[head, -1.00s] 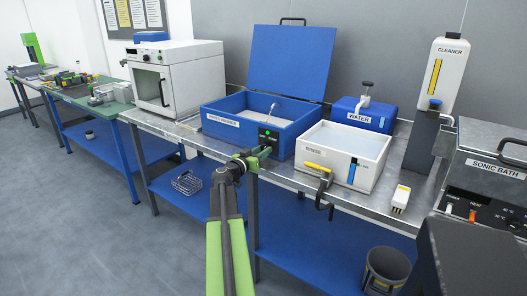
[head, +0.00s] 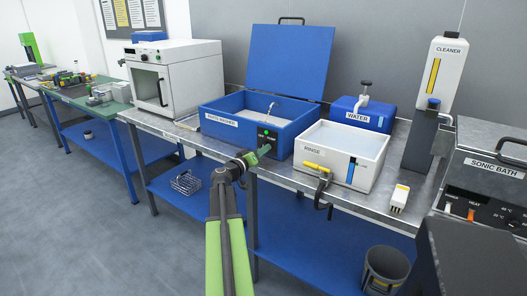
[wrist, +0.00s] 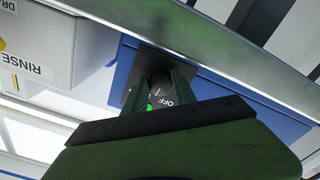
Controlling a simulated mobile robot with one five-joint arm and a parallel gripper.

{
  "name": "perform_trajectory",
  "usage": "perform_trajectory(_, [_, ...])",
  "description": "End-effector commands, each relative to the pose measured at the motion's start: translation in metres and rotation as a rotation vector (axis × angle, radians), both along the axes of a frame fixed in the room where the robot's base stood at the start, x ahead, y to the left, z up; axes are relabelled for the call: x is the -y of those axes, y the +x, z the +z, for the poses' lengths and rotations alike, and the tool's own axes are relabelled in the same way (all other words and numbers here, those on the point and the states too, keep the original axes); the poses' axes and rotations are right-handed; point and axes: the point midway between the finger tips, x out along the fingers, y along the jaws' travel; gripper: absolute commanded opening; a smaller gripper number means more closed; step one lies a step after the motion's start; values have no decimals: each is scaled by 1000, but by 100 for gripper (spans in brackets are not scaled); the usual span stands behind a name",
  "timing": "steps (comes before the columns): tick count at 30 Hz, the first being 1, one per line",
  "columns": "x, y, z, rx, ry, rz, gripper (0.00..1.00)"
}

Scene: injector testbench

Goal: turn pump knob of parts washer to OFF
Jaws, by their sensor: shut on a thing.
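The parts washer (head: 228,128) is a blue open-topped tank with its lid raised, on the metal bench in the head view. A black pump panel (head: 270,136) sits at the right of its front face. My gripper (head: 264,151) is at this panel, and its fingers hide the knob there. In the wrist view, my gripper (wrist: 163,82) is shut on the dark pump knob (wrist: 159,79). The panel's OFF mark (wrist: 184,101) and a lit green lamp (wrist: 150,107) show beside the fingers. The knob's pointer direction cannot be made out.
The bench's metal front edge (wrist: 225,60) runs close to the fingers. A wire basket (head: 186,182) lies on the lower shelf.

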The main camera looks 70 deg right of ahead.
Motion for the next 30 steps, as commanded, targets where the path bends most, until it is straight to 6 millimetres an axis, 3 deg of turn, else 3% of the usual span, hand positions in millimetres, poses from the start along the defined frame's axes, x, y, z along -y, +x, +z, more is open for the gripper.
perform_trajectory(18, [-1, -2, 1, -527, 139, -1, 0])
perform_trajectory(30, [-1, -2, 2, -706, 186, 0, 0])
